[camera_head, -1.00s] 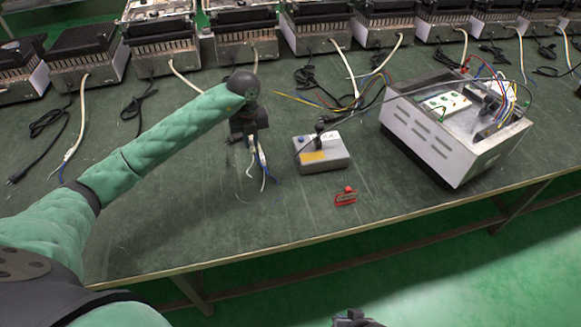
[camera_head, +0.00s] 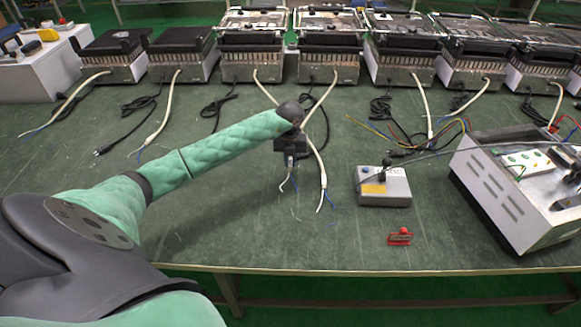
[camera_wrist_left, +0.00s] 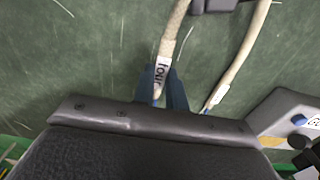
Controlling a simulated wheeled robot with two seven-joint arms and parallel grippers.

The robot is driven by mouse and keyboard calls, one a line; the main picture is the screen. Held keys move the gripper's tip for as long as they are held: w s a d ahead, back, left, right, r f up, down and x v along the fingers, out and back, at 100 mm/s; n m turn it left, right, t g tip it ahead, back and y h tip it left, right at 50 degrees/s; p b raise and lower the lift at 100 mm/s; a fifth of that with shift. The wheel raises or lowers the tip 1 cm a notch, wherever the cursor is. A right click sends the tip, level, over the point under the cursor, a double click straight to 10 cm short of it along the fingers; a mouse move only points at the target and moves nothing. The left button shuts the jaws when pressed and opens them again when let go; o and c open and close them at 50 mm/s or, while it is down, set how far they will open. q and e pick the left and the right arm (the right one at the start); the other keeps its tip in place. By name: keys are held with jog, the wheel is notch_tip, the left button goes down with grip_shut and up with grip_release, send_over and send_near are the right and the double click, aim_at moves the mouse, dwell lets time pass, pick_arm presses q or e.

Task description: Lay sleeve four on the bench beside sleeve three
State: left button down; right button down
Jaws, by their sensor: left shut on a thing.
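Sleeve four is a cream cable sleeve with a white label reading "four"; sleeve four (camera_wrist_left: 164,72) sits between the blue fingertips in the left wrist view. My left gripper (camera_head: 291,160) is shut on it, pointing down at the bench. Its thin wire ends (camera_head: 288,184) show below the fingers in the head view; I cannot tell whether they touch the bench. Another cream sleeve (camera_head: 319,172) lies just to the right, with blue and white wire ends. It also shows in the left wrist view (camera_wrist_left: 242,62); its label is unreadable, so I cannot confirm it is sleeve three.
The green bench (camera_head: 230,235) is mostly clear in front. A grey box (camera_head: 383,194) and a small red part (camera_head: 400,237) lie to the right. An open metal case (camera_head: 495,190) stands farther right. Several press-like heaters (camera_head: 328,60) with cables line the back.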

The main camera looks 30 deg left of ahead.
aim_at(290, 163)
pick_arm(q)
notch_tip(290, 163, down, 3)
jog(key=shift+r+p, duration=0.1)
jog(key=shift+p, duration=0.3)
jog(key=shift+f, duration=0.55)
pick_arm(e)
jog(key=shift+s+d+r+h, duration=0.2)
jog(key=shift+d+r+h, duration=0.1)
jog(key=shift+d+r, duration=0.3)
jog(key=shift+f, duration=0.1)
pick_arm(q)
jog(key=c, duration=1.4)
grip_release()
jog(key=shift+f, duration=0.1)
jog(key=shift+c, duration=0.2)
pick_arm(e)
jog(key=shift+a+f, duration=0.1)
